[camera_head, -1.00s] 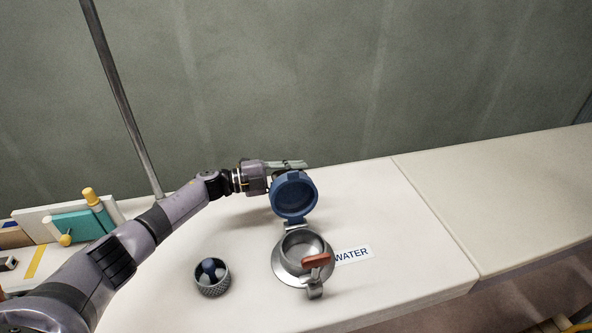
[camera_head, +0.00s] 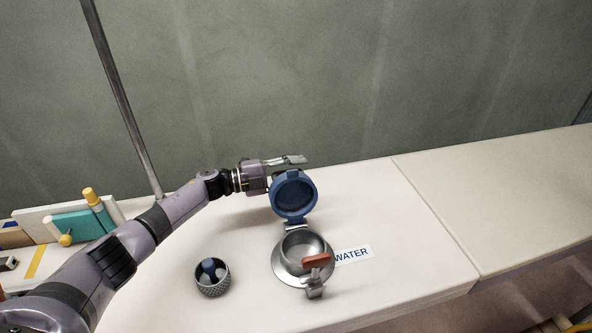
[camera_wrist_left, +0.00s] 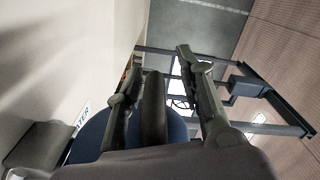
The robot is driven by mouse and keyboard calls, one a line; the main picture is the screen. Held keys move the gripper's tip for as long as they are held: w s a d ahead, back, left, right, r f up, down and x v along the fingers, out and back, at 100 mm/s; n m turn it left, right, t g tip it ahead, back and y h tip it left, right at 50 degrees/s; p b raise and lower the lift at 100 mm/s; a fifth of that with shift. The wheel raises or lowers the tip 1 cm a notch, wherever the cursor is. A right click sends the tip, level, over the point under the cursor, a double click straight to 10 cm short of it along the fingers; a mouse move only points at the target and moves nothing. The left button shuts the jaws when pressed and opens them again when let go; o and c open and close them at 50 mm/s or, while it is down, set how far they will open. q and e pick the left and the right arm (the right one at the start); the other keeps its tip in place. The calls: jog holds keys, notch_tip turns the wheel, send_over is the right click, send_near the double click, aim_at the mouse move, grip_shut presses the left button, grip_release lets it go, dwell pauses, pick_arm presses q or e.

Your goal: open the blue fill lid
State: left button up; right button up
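The blue fill lid (camera_head: 294,196) stands up on its hinge at the back of the metal filler neck (camera_head: 303,250), its hollow inner face toward me. The neck's mouth is uncovered. The lid's blue (camera_wrist_left: 92,140) shows low in that view; contact is unclear. My right gripper is not in view.
A knurled metal cup (camera_head: 212,281) with a dark blue ball-like part stands left of the neck. A WATER label (camera_head: 352,254) lies right of it. A thin pole (camera_head: 125,100) rises behind my left arm. A teal block (camera_head: 78,226) stands far left. The right counter is clear.

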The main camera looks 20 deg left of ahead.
pick_arm(q)
jog(key=v, duration=1.2)
